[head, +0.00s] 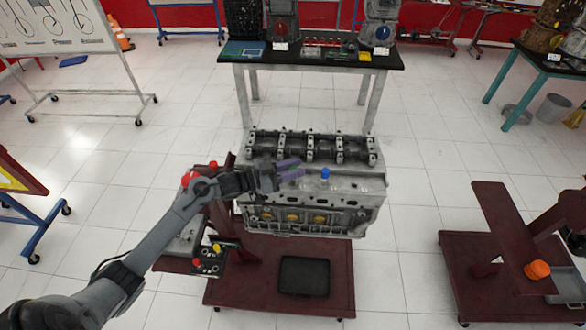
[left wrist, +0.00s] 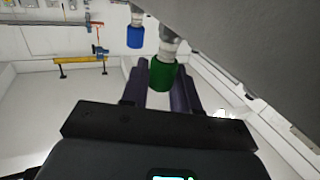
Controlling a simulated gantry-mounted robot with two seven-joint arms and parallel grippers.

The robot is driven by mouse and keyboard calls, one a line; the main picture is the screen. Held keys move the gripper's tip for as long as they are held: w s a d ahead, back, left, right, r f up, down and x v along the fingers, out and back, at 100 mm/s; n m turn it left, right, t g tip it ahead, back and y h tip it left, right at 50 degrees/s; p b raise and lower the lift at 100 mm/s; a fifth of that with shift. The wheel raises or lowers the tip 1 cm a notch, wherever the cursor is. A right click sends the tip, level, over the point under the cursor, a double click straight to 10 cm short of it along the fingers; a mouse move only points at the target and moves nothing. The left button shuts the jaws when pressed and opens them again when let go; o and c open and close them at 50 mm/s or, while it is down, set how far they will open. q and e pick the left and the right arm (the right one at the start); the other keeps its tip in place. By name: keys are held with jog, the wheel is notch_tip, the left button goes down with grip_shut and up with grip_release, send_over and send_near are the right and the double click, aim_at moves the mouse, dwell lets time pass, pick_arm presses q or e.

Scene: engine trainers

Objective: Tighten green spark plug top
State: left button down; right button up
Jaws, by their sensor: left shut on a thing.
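The green spark plug top (left wrist: 163,74) shows in the left wrist view, with a pale plug body going into the grey engine side. My left gripper (head: 290,171) reaches over the engine block (head: 310,218) from the left in the head view. Its two purple fingers (left wrist: 161,88) are shut on the green top, one on each side. The fingers partly hide the green top in the head view. A blue spark plug top (head: 325,173) stands just right of my gripper and also shows in the left wrist view (left wrist: 135,37). My right gripper is not in view.
The engine sits on a dark red stand (head: 330,268) with a black tray (head: 304,276). A control box with red and yellow knobs (head: 208,260) lies at left. A table with more engines (head: 312,56) stands behind. A second red stand (head: 490,262) is at right.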

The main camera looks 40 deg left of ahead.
pick_arm(q)
jog(key=c, duration=0.9)
grip_release()
jog(key=shift+c, duration=0.2)
jog(key=b+v, duration=0.1)
jog(key=v, duration=0.9)
jog(key=shift+s+a, duration=0.2)
jog(key=shift+s, duration=0.15)
